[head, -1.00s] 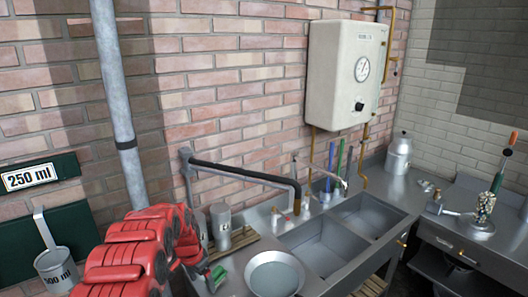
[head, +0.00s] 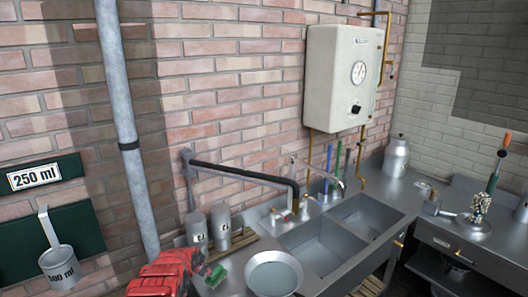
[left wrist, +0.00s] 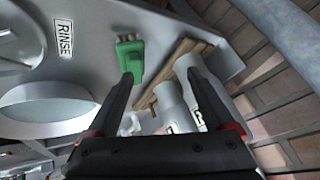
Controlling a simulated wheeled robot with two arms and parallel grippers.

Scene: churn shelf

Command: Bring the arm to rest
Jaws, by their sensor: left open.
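My left arm shows as red links at the bottom of the head view, left of the counter. My left gripper (left wrist: 160,75) is open in the left wrist view, with two dark fingers spread and nothing held between them. Beyond the fingers are a green brush-like item (left wrist: 130,58) and grey cans (left wrist: 170,103) by a wooden slatted rack (left wrist: 180,60). The fingers overlap these in the picture; I cannot tell how far apart they are. My right gripper is in neither view.
The steel counter holds a round pan (head: 273,274), two grey cans (head: 221,226) and a double sink (head: 325,243). A vertical pipe (head: 124,130) and a hanging 500 ml cup (head: 58,266) are at left. A white boiler (head: 342,80) hangs on the brick wall.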

